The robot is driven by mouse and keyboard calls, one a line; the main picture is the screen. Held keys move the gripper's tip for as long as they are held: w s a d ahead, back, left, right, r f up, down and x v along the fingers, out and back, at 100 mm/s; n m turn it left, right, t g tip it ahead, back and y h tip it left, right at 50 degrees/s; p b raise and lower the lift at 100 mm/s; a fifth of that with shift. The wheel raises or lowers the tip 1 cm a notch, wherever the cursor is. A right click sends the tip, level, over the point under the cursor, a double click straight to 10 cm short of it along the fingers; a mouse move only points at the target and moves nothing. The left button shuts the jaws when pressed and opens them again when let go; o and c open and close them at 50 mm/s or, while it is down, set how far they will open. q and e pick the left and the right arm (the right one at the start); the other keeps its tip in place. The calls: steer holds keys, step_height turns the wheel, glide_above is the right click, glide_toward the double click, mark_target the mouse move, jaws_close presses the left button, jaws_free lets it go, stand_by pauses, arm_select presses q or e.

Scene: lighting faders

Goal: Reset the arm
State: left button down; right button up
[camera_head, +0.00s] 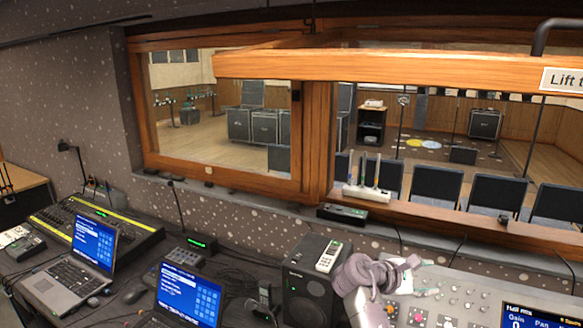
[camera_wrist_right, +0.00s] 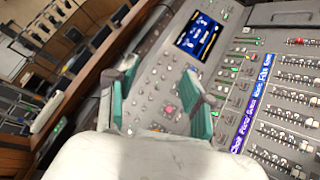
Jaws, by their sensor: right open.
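My right arm comes in from the bottom of the head view, with the right gripper (camera_head: 390,274) above the upper left part of a grey mixing console (camera_head: 432,296). The gripper looks grey-purple and sits just right of a black speaker. In the right wrist view the gripper (camera_wrist_right: 160,98) has its two teal-padded fingers spread apart, with nothing between them. Behind them lies the console panel (camera_wrist_right: 168,72) with knobs, a lit screen (camera_wrist_right: 200,35) and rows of faders (camera_wrist_right: 290,108). My left gripper is not in view.
The black speaker (camera_head: 309,282) carries a small white device (camera_head: 329,256). Two laptops (camera_head: 92,247) (camera_head: 188,296) and a yellow-edged lighting desk (camera_head: 97,226) stand to the left. A wood-framed window (camera_head: 318,140) with a ledge runs behind the desk.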

steer(key=s+f+m+y, duration=0.65)
steer(key=s+f, duration=1.05)
steer(key=f, duration=0.3)
steer(key=s+a+m+g+y, duration=0.15)
steer(key=s+a+y, duration=0.3)
steer(key=s, duration=0.55)
steer(key=s+a+m+y, duration=0.3)
steer(key=s+a, duration=0.3)
steer(key=s, duration=0.5)
step_height(320, 180, down, 38)
steer(key=r+g+b, duration=0.1)
steer(key=b, duration=1.1)
arm_select(q)
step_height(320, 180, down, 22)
steer(key=b, duration=1)
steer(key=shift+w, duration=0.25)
arm_select(e)
steer(key=s+d+f, duration=0.1)
steer(key=s+f, duration=0.4)
steer(key=f, duration=0.4)
steer(key=s+d+f+g, duration=0.1)
steer(key=s+f, duration=0.5)
steer(key=f, duration=0.3)
steer(key=s+d+f, duration=0.1)
steer(key=s+f, duration=0.5)
steer(key=f, duration=0.3)
steer(key=shift+s+d+f+n+h, duration=0.2)
steer(key=shift+d+f+n+h, duration=0.1)
steer(key=shift+n, duration=0.1)
